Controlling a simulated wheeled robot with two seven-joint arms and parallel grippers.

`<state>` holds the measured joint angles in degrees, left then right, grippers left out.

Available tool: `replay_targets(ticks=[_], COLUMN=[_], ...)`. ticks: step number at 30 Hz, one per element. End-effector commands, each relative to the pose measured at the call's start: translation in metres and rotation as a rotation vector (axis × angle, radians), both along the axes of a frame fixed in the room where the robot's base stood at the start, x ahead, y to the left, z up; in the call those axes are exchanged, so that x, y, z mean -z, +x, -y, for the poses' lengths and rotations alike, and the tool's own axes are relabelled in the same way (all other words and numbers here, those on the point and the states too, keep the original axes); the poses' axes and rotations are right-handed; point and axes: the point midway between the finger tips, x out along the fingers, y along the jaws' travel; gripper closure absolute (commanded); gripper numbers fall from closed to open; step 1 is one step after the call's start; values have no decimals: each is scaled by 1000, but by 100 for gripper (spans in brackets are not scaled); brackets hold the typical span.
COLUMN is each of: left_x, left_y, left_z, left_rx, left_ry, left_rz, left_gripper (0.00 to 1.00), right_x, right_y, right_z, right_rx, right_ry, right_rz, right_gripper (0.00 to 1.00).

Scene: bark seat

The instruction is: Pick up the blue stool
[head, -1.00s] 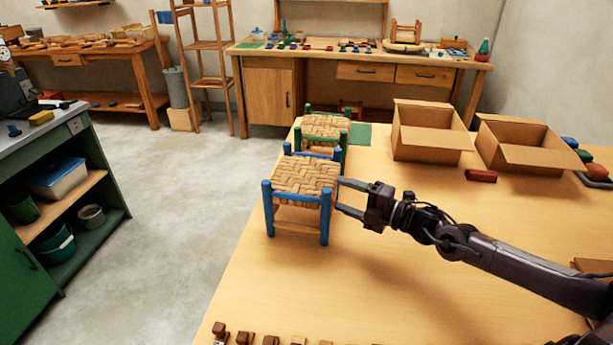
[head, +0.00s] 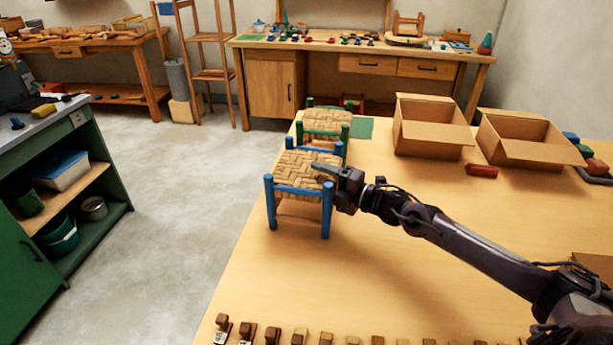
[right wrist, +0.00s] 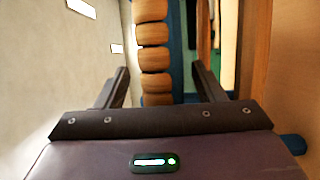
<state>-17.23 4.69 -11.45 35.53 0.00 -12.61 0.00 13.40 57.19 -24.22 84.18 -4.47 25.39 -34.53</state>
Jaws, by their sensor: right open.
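The blue stool (head: 300,187) stands upright on the left part of the wooden table, with blue posts and rails and a woven tan seat (head: 297,165). My right gripper (head: 328,176) is at the stool's right side, and one finger reaches over the seat's right edge. In the right wrist view the open fingers (right wrist: 162,88) are on either side of the woven seat edge (right wrist: 152,60) and a blue rail (right wrist: 184,50). I cannot tell whether they touch it. My left gripper is not in view.
A green stool (head: 325,125) stands just behind the blue one. Two open cardboard boxes (head: 430,145) and a red object (head: 482,171) are at the back right. Small wooden pieces (head: 272,336) line the front edge. The table (head: 400,260) is clear in the middle.

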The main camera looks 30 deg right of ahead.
Motion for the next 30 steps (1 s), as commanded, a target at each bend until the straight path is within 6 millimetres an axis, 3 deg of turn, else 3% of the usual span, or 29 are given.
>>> replay_targets(ticks=[5,19,30], left_x=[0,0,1], left_y=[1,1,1], left_z=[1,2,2], left_rx=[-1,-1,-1], left_ry=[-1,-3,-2], left_rz=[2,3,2], left_gripper=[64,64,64], right_x=[1,1,-6], right_y=[0,0,0], right_z=[0,0,1], right_rx=[0,0,1], right_ry=[0,0,0], right_rz=[-1,-1,4], right_gripper=[37,98,99])
